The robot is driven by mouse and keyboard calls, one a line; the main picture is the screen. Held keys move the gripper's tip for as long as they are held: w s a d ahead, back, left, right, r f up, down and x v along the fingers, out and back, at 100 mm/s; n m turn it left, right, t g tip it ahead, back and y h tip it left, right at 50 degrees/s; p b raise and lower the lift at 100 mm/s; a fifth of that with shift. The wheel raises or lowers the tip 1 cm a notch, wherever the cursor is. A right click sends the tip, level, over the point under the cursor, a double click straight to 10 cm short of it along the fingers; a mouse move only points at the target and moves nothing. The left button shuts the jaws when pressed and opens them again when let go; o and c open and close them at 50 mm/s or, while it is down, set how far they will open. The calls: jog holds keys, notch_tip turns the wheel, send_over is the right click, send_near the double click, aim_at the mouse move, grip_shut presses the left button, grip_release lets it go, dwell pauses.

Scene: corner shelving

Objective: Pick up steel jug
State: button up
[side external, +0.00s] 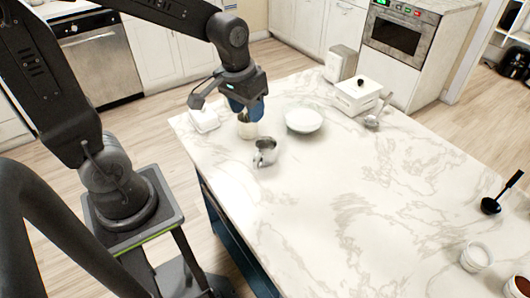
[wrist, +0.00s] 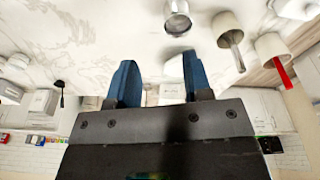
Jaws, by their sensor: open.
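The steel jug (side external: 265,153) is a small shiny metal vessel standing on the marble counter. My gripper (side external: 246,108) is above the counter, behind and slightly left of the jug in the side view, apart from it. In the wrist view, its two blue fingers (wrist: 161,78) are spread with nothing held between them. A round metal vessel that looks like the jug (wrist: 177,18) shows at the top edge of the wrist view, beyond the fingertips and partly cut off.
A cream cup (side external: 247,130) stands just below my gripper. A white bowl (side external: 303,121) is to its right, and a white dish (side external: 205,121) to its left. A white box (side external: 357,96) stands farther back. The counter's middle (side external: 350,200) is clear.

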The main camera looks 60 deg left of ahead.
jog(key=n+g, duration=0.2)
send_over(257, 155)
notch_tip(257, 155, down, 8)
notch_tip(257, 155, down, 13)
jog(key=shift+f, duration=0.1)
jog(key=shift+c, duration=0.3)
grip_shut()
dwell(0.3)
